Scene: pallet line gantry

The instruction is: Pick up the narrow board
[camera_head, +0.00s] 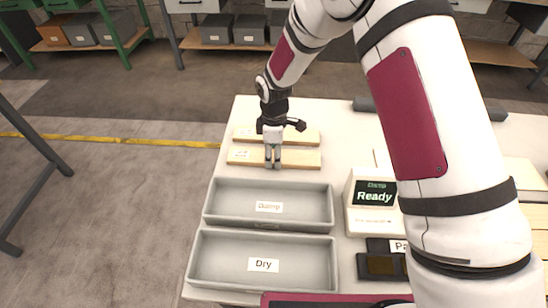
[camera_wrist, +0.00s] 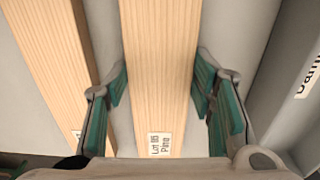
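Two pale wooden boards lie side by side on the white table, a far board (camera_head: 304,136) and a near board (camera_head: 303,159). They look close in width, and I cannot tell surely which is the narrow one. In the wrist view one board (camera_wrist: 160,60), labelled "Lot 115 Pine", runs between my fingers, and the other board (camera_wrist: 45,60) lies to the left. My gripper (camera_head: 273,165) is over the near board. In the wrist view my gripper (camera_wrist: 161,88) is open, with a green pad beside each long edge; contact is unclear.
A grey "Damp" tray (camera_head: 222,204) and a "Dry" tray (camera_head: 202,258) stand in front of the boards. A meter reading "Ready" (camera_head: 376,194) stands to their right. The table left of the boards is narrow, with floor beyond.

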